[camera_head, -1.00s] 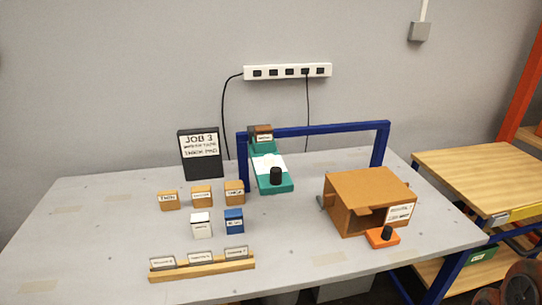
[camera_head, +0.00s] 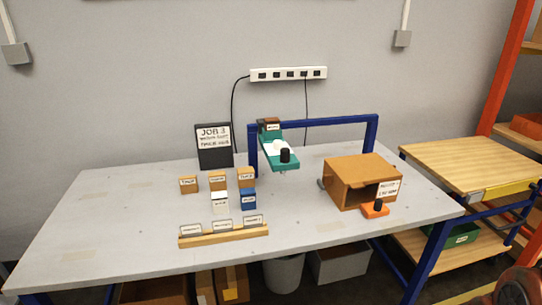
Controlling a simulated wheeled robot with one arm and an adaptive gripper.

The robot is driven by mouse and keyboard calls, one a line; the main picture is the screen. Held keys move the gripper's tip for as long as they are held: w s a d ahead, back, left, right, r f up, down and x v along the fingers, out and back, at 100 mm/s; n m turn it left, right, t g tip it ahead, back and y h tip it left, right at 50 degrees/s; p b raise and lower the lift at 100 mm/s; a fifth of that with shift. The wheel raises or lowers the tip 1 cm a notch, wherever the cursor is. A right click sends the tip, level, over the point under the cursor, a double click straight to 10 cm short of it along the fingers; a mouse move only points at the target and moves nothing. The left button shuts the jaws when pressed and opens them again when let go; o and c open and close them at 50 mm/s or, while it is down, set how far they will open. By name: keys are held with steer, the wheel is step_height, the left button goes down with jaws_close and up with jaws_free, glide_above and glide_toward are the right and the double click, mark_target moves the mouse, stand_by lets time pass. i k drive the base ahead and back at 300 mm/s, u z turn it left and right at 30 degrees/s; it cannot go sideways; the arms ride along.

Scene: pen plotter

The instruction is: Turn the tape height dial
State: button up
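Two black knobs show, and I cannot read which one is the tape height dial. One black knob (camera_head: 285,155) stands on the front end of a teal carriage (camera_head: 278,163) under the blue gantry (camera_head: 330,121). The other black knob (camera_head: 378,205) stands on an orange base (camera_head: 372,212) at the front right of a brown open-fronted box (camera_head: 350,172). The box carries a white label too small to read. A dark sign (camera_head: 214,158) reads "JOB 3"; its smaller lines are blurred. My gripper is not in view.
Several small labelled blocks stand left of the gantry, including a blue block (camera_head: 248,201). A wooden rack (camera_head: 222,237) with label cards sits at the table's front. The grey table (camera_head: 120,235) is clear at left and front right. A wooden side bench (camera_head: 470,165) stands at right.

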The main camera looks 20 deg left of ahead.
mark_target(278, 143)
steer(key=z, duration=0.1)
steer(key=k, duration=0.45)
steer(key=u, duration=1.25)
steer(key=i, duration=1.85)
steer(key=z, duration=0.75)
